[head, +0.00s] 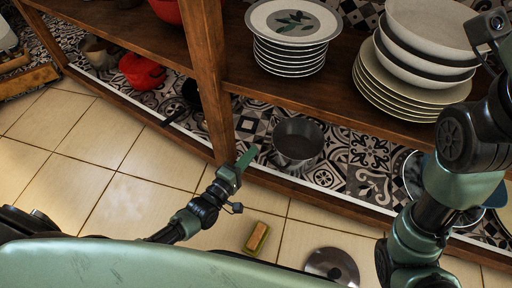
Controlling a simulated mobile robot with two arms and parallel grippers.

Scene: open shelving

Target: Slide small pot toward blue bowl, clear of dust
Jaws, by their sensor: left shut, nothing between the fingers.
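The small dark metal pot (298,140) stands on the patterned bottom shelf, just right of the wooden post. My left gripper (240,162) is shut and empty, at the shelf's front edge by the post, left of the pot and apart from it. A blue bowl (497,196) shows only in part at the right, mostly hidden behind my right arm. My right arm crosses the right side, and its gripper is out of view. I cannot make out any dust on the shelf.
The wooden post (213,85) rises left of the pot. Stacked plates (290,52) and pale bowls (425,40) sit on the shelf above. A red pot (142,71) and a dark pan (191,93) are left of the post. A sponge (257,237) and round metal disc (332,266) lie below.

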